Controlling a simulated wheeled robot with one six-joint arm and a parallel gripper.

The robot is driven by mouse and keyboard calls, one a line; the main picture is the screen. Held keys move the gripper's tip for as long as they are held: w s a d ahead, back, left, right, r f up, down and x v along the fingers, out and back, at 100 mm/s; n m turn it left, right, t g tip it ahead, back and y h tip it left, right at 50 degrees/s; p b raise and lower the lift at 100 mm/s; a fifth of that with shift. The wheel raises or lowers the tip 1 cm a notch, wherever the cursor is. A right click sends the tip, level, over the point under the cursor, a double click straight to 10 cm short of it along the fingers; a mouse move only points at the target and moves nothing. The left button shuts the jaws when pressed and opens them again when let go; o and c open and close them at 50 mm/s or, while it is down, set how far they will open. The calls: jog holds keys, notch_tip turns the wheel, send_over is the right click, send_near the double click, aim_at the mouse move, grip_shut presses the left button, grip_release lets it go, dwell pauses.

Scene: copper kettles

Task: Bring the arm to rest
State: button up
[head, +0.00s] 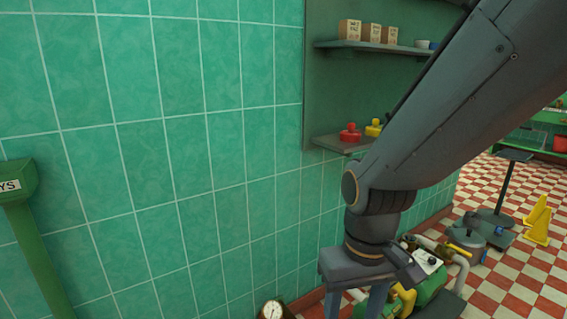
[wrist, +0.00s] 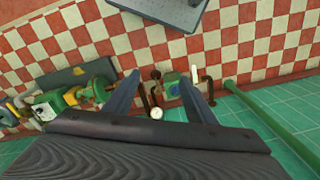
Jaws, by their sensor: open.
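My arm (head: 440,110) reaches down from the upper right of the head view, in front of the green tiled wall. My gripper (head: 358,300) hangs at its lower end, pointing down, with its fingertips cut off by the bottom edge. In the wrist view my gripper (wrist: 159,79) shows two fingers spread well apart with nothing held between them. Beyond the gap, on the floor, is a small green and blue device (wrist: 172,88) with dark pipes and a round white gauge (wrist: 156,113). It appears well below the fingers.
The tiled wall (head: 180,150) fills the left. Shelves (head: 375,46) with boxes, and a red knobbed item (head: 350,132) lower down, are behind my arm. A green machine (head: 430,285) stands near the gripper. A yellow wedge-shaped stand (head: 538,220) and checkered floor (head: 510,282) are at right.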

jog(key=s+d+r+m+p, duration=0.1)
jog(key=d+r+m+p, duration=0.1)
jog(key=d+r+p, duration=0.5)
jog(key=r+p, duration=0.1)
jog(key=p, duration=0.2)
jog(key=shift+s+d+r+p, duration=0.25)
jog(key=shift+d+r+p, duration=0.05)
jog(key=shift+r+p, duration=0.1)
